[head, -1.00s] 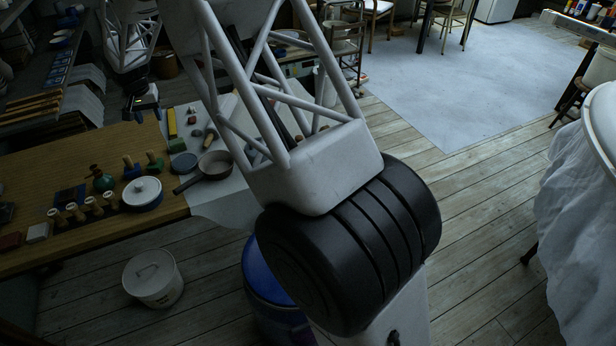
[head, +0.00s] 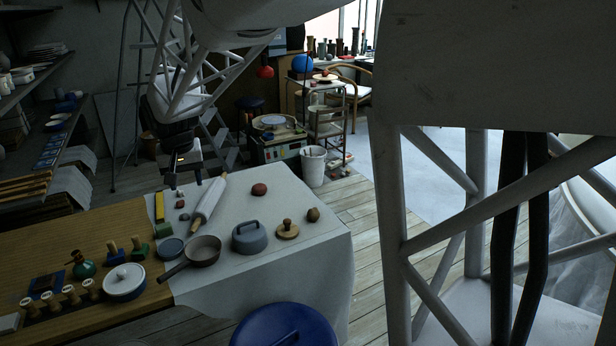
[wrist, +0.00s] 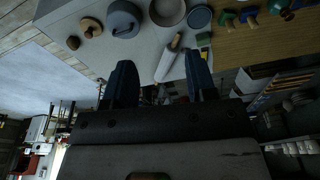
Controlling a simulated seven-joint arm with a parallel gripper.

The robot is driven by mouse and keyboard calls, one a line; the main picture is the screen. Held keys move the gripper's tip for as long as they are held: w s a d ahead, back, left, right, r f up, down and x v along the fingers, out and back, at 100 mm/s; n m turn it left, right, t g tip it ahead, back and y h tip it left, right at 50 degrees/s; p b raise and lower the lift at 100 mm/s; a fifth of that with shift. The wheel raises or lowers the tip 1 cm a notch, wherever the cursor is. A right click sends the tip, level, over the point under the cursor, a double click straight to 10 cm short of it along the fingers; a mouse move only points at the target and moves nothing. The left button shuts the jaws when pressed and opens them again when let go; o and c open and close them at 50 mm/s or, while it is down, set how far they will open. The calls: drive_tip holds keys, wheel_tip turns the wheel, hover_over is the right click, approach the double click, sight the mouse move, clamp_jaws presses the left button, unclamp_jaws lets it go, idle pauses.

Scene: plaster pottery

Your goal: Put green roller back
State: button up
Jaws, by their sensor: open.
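My gripper (head: 186,178) is open and empty above the far edge of the table. Its two dark fingers stand wide apart in the wrist view (wrist: 160,70). A green stamp-like piece with a wooden handle (head: 138,248) stands on the wooden tabletop, beside a similar blue one (head: 115,254). A green block (head: 163,230) lies by a yellow bar (head: 159,207) at the cloth's edge; it also shows in the wrist view (wrist: 204,39). I cannot tell which green piece is the roller. Several wooden-handled pieces (head: 69,293) stand in a row at left.
A white rolling pin (head: 208,203) lies near the gripper on the pale cloth (head: 262,262). The cloth's front right part is clear.

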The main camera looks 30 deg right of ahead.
drive_tip(key=s+d, duration=0.3)
drive_tip(key=s, duration=0.9)
drive_tip(key=s+d, duration=0.4)
drive_tip(key=s, duration=0.9)
drive_tip(key=s+d+n, duration=0.1)
drive_tip(key=s+d, duration=0.3)
drive_tip(key=s, duration=0.8)
drive_tip(key=shift+s+f+t, duration=0.2)
drive_tip(key=shift+f+t, duration=0.05)
drive_tip(key=shift+t, duration=0.05)
